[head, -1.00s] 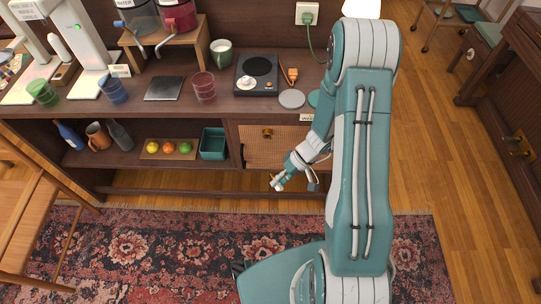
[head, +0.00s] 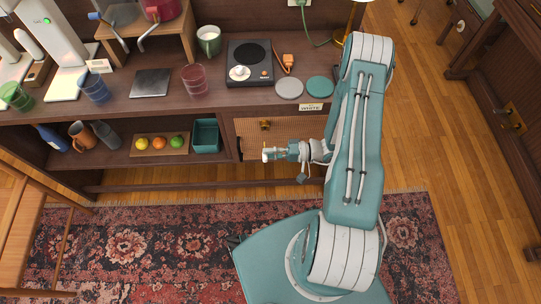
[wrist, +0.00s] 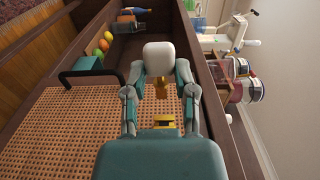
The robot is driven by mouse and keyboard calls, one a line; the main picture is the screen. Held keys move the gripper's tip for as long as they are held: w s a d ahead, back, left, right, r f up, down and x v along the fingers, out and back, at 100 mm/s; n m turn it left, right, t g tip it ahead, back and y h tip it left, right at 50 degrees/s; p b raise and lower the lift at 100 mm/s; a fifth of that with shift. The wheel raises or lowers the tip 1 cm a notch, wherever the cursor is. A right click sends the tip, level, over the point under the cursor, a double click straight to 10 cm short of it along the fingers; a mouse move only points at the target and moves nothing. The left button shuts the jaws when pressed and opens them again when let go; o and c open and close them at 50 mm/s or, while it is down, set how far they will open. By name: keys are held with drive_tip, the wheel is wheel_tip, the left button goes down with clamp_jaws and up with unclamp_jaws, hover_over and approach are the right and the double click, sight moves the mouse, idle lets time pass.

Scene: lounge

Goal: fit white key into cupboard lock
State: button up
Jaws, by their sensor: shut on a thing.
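The white key (wrist: 159,55) is held between the fingertips of my gripper (wrist: 158,88); in the wrist view its pale rounded end shows. It also shows as a small white piece at my gripper (head: 267,153) in the head view. The brass cupboard lock (head: 265,125) sits near the top of the woven cupboard door (head: 244,127). My gripper is in front of the door, just below the lock in the head view, pointing left. In the wrist view, brass (wrist: 165,123) shows between the fingers, partly hidden. The key appears apart from the lock.
A label reading WHITE (head: 311,107) is on the counter edge above the door. Left of the door, the open shelf holds a teal bin (head: 206,136) and a board of fruit (head: 140,147).

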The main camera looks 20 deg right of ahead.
drive_tip(key=shift+w+d, duration=0.25)
drive_tip(key=shift+w, duration=0.4)
drive_tip(key=shift+w+d, duration=0.3)
drive_tip(key=shift+w, duration=0.35)
drive_tip(key=shift+w+d, duration=0.25)
drive_tip(key=shift+w, duration=0.4)
drive_tip(key=shift+w+d, duration=0.1)
drive_tip(key=shift+d, duration=0.05)
drive_tip(key=shift+w+d, duration=0.2)
drive_tip(key=shift+w, duration=0.4)
drive_tip(key=shift+w+d, duration=0.15)
drive_tip(key=shift+w, duration=0.45)
drive_tip(key=o, duration=1)
drive_tip(key=shift+d, duration=0.1)
drive_tip(key=shift+v, duration=2.95)
